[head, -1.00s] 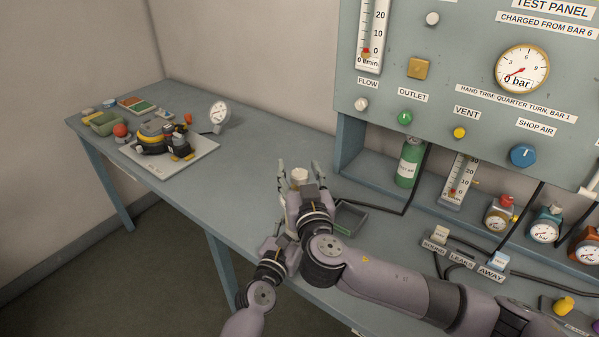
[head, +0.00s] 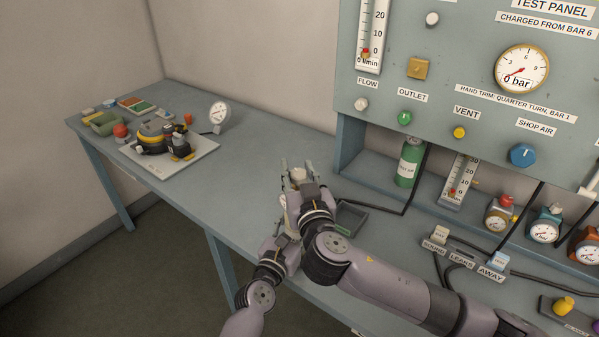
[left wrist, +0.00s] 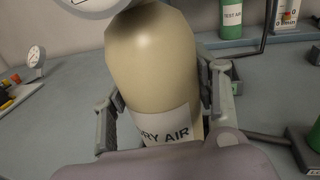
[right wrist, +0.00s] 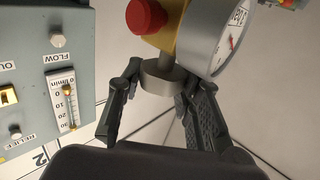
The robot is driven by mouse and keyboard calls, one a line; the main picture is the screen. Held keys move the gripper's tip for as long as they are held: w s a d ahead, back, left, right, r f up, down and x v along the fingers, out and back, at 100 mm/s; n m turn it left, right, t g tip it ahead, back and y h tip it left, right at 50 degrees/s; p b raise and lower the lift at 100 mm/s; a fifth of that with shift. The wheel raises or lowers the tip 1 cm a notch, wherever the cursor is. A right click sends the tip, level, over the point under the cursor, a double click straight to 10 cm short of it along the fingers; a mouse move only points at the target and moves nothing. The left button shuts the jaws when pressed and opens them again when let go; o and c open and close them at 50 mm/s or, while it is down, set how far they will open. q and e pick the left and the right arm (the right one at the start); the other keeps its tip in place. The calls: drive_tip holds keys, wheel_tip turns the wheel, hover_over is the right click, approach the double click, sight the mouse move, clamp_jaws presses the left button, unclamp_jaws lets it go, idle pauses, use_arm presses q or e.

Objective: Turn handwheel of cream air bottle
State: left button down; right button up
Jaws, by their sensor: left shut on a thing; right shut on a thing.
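The cream air bottle (left wrist: 150,60) stands large in the left wrist view, with a white label reading "DRY AIR". My left gripper (left wrist: 161,95) has its fingers on both sides of the bottle, shut on it. In the right wrist view a grey round handwheel (right wrist: 160,78) sits on a stem below a brass valve body (right wrist: 186,42) with a red knob and a round gauge (right wrist: 228,42). My right gripper (right wrist: 158,92) is shut on the handwheel. In the head view my right gripper (head: 298,174) and arm hide most of the bottle.
A small dark tray (head: 365,222) lies just right of the grippers. A green bottle (head: 409,162) stands under the test panel (head: 450,60). A breathing set (head: 160,137) lies on a board at the far left. The bench between is clear.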

drive_tip(key=shift+s+a+f+y, duration=0.15)
drive_tip(key=shift+a+f+y, duration=0.1)
drive_tip(key=shift+y, duration=0.15)
drive_tip(key=shift+d+n+g+y, duration=0.3)
drive_tip(key=shift+n+y, duration=0.6)
drive_tip(key=n+g+y, duration=0.1)
drive_tip(key=n+y, duration=0.1)
drive_tip(key=y, duration=0.1)
drive_tip(key=shift+r+g, duration=0.1)
drive_tip(key=shift+g, duration=0.2)
drive_tip(key=n+g+y, duration=0.2)
drive_tip(key=n+y, duration=0.1)
drive_tip(key=shift+r, duration=0.1)
drive_tip(key=n+g+y, duration=0.1)
drive_tip(key=g, duration=0.1)
drive_tip(key=n+g+y, duration=0.2)
drive_tip(key=shift+w+r, duration=0.15)
drive_tip(key=shift+w, duration=0.05)
drive_tip(key=n+g+y, duration=0.2)
drive_tip(key=n+g, duration=0.1)
drive_tip(key=g, duration=0.2)
drive_tip(key=n+g, duration=0.2)
drive_tip(key=g, duration=0.1)
drive_tip(key=n+g, duration=0.3)
drive_tip(key=g, duration=0.1)
drive_tip(key=shift+s+n+g, duration=0.1)
drive_tip(key=shift+n+g, duration=0.2)
drive_tip(key=shift+g, duration=0.5)
drive_tip(key=o, duration=1.2)
